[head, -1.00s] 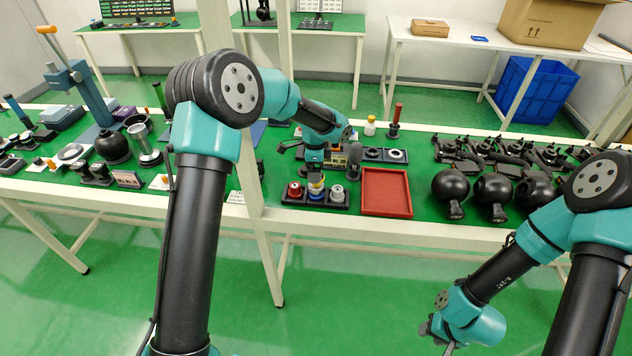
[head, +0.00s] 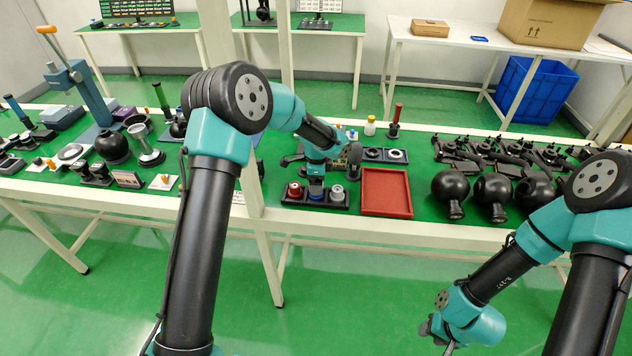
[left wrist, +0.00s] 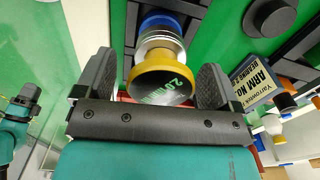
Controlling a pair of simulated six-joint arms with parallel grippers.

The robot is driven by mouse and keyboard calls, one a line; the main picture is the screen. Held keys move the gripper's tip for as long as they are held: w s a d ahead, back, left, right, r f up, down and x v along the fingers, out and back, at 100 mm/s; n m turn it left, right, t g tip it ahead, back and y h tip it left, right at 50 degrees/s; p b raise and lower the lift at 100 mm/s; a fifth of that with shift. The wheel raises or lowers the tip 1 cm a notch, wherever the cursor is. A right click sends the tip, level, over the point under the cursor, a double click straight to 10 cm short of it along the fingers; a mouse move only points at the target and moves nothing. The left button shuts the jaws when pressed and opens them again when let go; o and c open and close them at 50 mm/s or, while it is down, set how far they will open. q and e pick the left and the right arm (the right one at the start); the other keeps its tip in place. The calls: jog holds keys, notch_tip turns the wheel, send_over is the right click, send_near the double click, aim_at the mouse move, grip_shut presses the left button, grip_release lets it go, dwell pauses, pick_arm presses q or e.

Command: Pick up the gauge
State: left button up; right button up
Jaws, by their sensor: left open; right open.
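A round gauge (left wrist: 162,82) with a yellow-rimmed end and green lettering that looks like "2.0" shows in the left wrist view. Silver and blue bands lie behind its yellow rim. My left gripper (left wrist: 157,68) is open, with one finger on each side of the gauge; I cannot tell whether they touch it. In the head view, my left gripper (head: 316,178) is over the middle of a black holder (head: 318,206) and hides the gauge's top; its blue band (head: 316,193) shows below. My right gripper (head: 436,330) is open and empty, low in front of the table.
A red piece (head: 295,190) and a silver piece (head: 337,192) stand in the holder on either side. A red tray (head: 386,192) lies just right of it. Black round-bodied parts (head: 449,186) stand farther right. A white post (head: 240,120) rises left of the holder.

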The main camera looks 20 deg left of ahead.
pick_arm(q)
jog(key=shift+c, duration=0.3)
jog(key=c, duration=1.1)
jog(key=shift+o, duration=0.2)
jog(key=shift+r, duration=0.1)
jog(key=shift+r, duration=0.4)
notch_tip(320, 180, up, 3)
jog(key=shift+f, duration=0.15)
jog(key=s+d, duration=0.1)
jog(key=s, duration=0.4)
jog(key=s+d+r, duration=0.1)
jog(key=s+d, duration=0.1)
jog(key=s, duration=0.3)
jog(key=s+d, duration=0.1)
jog(key=s, duration=0.4)
jog(key=shift+s+d+r, duration=0.15)
jog(key=shift+s+d, duration=0.05)
